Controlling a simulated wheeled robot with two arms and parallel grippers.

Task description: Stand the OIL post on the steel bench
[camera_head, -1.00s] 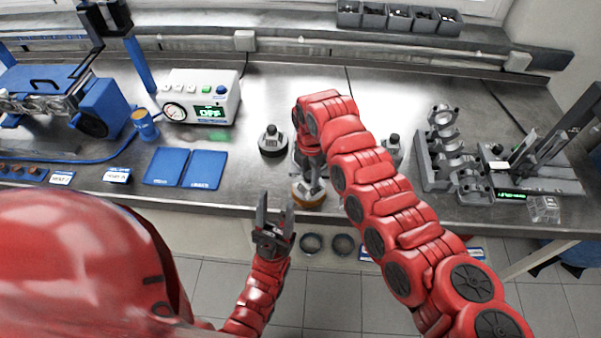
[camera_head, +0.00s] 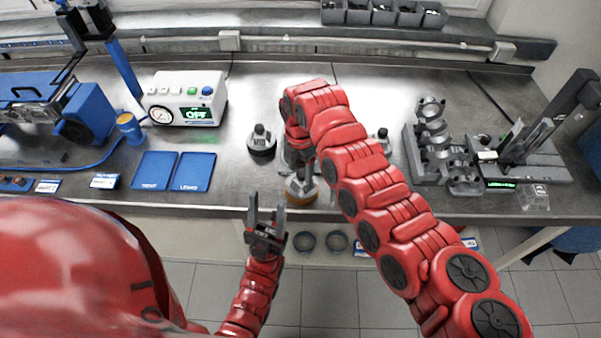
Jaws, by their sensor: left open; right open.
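A post with an orange-brown base (camera_head: 301,196) is at the front edge of the steel bench (camera_head: 215,200), mostly hidden by my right gripper and arm. Its label cannot be read, so I cannot tell whether it is the OIL post. My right gripper (camera_head: 300,174) is open and points down at this post; its fingers are partly hidden, and I cannot tell whether they are around it. My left gripper (camera_head: 267,212) is open and empty in front of the bench edge, fingers pointing toward the bench. A dark-based post (camera_head: 262,142), labelled seemingly MID, stands upright to the left.
Another post (camera_head: 382,139) shows partly behind my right arm. A grey engine block (camera_head: 428,160) and a press stand (camera_head: 535,165) are at the right. Rings (camera_head: 337,241) lie below the bench edge.

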